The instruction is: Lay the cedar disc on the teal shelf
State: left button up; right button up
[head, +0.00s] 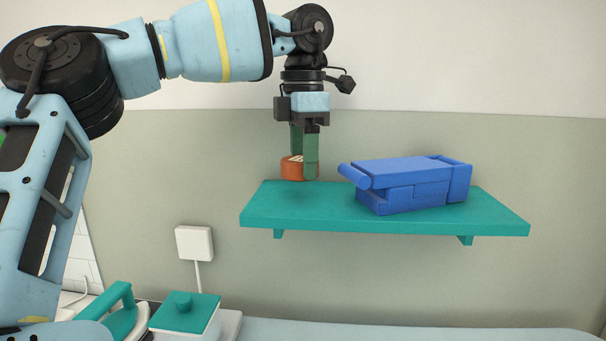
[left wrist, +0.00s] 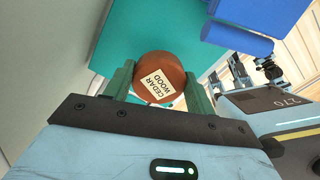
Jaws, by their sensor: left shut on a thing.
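The cedar disc (head: 291,172) is a short reddish-brown cylinder. In the left wrist view its top, with a pale "CEDAR WOOD" label, shows between the fingers (left wrist: 158,77). My left gripper (head: 304,168) points down and is shut on the disc. It holds the disc over the left part of the teal shelf (head: 290,212). A dark shadow lies on the shelf below the disc, and a small gap seems to separate them. The shelf also fills the upper middle of the left wrist view (left wrist: 125,40). My right gripper is not in view.
A blue stack of blocks (head: 415,185) with a cylinder at its left end takes up the shelf's middle and right. The shelf's left front is clear. Below are a white wall box (head: 194,243) with a cord and a teal-lidded white container (head: 186,312).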

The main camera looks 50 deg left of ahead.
pick_arm(q)
jog(key=shift+w+a, duration=0.2)
jog(key=shift+w, duration=0.1)
jog(key=shift+f+p, duration=0.3)
jog(key=shift+f, duration=1.5)
jog(key=shift+f, duration=0.1)
jog(key=shift+f, duration=0.15)
jog(key=o, duration=1)
jog(key=shift+r, duration=0.2)
notch_tip(320, 180, up, 12)
jog(key=shift+r+p, duration=0.1)
jog(key=shift+p, duration=0.2)
